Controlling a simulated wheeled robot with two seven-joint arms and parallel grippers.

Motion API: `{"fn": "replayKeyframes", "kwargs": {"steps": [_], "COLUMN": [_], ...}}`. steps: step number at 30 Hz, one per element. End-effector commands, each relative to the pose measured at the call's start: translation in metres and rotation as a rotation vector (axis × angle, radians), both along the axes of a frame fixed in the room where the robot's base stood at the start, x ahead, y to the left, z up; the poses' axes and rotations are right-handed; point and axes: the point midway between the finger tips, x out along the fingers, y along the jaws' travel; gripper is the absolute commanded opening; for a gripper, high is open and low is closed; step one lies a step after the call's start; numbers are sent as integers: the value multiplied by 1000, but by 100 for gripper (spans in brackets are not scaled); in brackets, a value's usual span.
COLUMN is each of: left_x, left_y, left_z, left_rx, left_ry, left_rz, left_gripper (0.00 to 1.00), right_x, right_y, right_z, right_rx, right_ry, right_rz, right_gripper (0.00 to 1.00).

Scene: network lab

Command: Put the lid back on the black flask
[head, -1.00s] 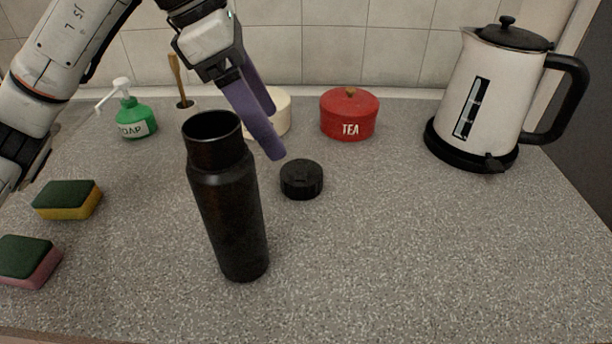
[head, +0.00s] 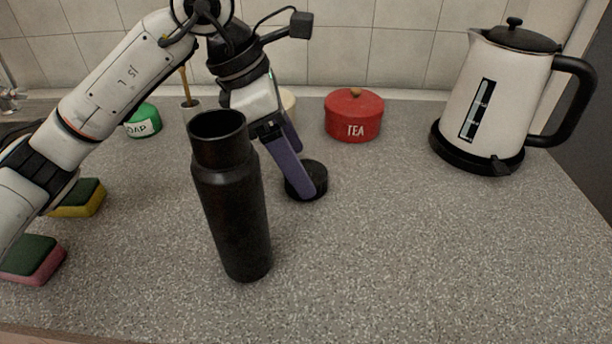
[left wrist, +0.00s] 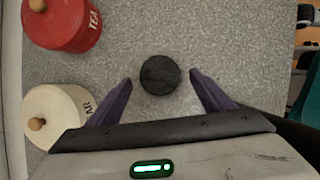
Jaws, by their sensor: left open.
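The black flask (head: 234,205) stands upright and open-topped on the counter in the head view. Its black lid (head: 318,177) lies flat on the counter behind and to the right of it. In the left wrist view the lid (left wrist: 160,75) sits between and just beyond my left gripper's two purple fingertips (left wrist: 160,82), with a gap on each side. My left gripper (head: 308,193) is open and comes down over the lid in the head view, one finger hiding part of it. My right gripper is not in view.
A red tea pot (head: 353,116) and a partly hidden cream pot (head: 287,101) stand behind the lid. A white kettle (head: 500,95) is at right. The front right counter is clear.

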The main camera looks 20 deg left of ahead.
Motion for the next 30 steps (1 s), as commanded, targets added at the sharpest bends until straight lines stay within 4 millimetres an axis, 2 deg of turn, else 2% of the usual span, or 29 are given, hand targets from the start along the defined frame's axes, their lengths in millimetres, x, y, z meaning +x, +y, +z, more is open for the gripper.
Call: {"fn": "replayKeyframes", "kwargs": {"steps": [3, 6, 16, 24, 30], "left_x": [3, 4, 4, 4, 4], "left_y": [-6, -8, -8, -8, -8], "left_z": [-16, -21, -21, -21, -21], "left_rx": [0, 0, 0, 0, 0], "left_ry": [1, 0, -1, -1, -2], "left_rz": [0, 0, 0, 0, 1], "left_gripper": [74, 74, 74, 31, 31], "right_x": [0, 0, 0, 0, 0], "right_y": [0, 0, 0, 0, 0], "right_z": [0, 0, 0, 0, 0], "right_rx": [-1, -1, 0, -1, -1], "right_ry": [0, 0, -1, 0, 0], "right_rz": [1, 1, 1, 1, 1], "right_gripper": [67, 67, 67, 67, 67]}}
